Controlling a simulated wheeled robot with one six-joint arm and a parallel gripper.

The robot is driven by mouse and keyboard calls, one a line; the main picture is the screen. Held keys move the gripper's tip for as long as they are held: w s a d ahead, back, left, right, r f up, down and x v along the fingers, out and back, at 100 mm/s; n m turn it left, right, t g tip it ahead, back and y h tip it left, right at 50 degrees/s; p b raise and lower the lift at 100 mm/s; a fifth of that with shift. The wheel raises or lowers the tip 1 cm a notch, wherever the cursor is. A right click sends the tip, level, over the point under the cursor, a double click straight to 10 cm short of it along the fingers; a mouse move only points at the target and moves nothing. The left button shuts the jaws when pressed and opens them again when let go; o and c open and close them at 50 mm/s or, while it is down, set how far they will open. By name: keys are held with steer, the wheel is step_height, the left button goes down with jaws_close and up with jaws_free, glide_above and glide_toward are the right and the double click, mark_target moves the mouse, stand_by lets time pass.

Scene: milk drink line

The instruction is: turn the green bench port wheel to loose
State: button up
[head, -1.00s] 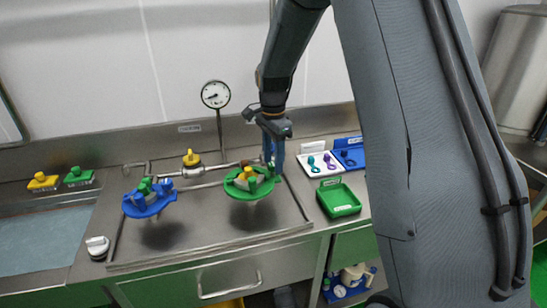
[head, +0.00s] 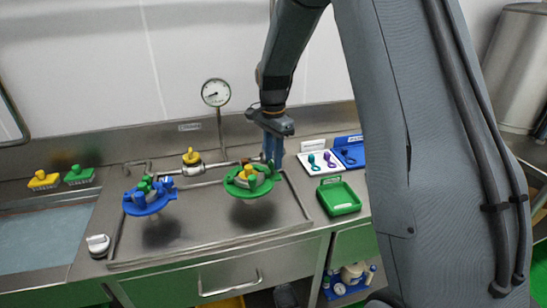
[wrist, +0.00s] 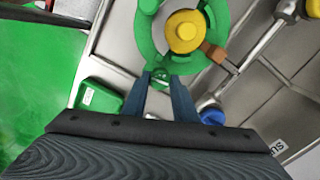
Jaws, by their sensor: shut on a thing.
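The green bench port wheel (head: 247,191) lies over the steel bench, with a yellow knob (head: 249,171) at its middle. It also shows in the wrist view (wrist: 144,40), ringing the yellow knob (wrist: 185,31). My gripper (head: 272,163) is at the wheel's right back edge, fingers pointing down. In the wrist view its two blue fingers (wrist: 163,82) are shut on a green grip at the wheel's rim. The fingers partly hide that grip.
A blue wheel (head: 148,203) sits to the left. A green tray (head: 340,198) stands to the right, near a white tray (head: 318,171) with small keys. A gauge (head: 215,93) and pipe with a yellow valve (head: 191,157) are behind. The bench's front middle is clear.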

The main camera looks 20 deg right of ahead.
steer(key=n, duration=0.6)
steer(key=shift+r, duration=0.1)
steer(key=n, duration=0.5)
steer(key=shift+n, duration=0.4)
steer(key=n, duration=0.5)
steer(key=shift+w, duration=0.1)
steer(key=n, duration=0.5)
steer(key=shift+p, duration=0.3)
steer(key=shift+n, duration=0.4)
steer(key=o, duration=1)
steer(key=shift+o, duration=0.2)
steer(key=shift+r+b, duration=1.2)
steer(key=shift+r, duration=2.7)
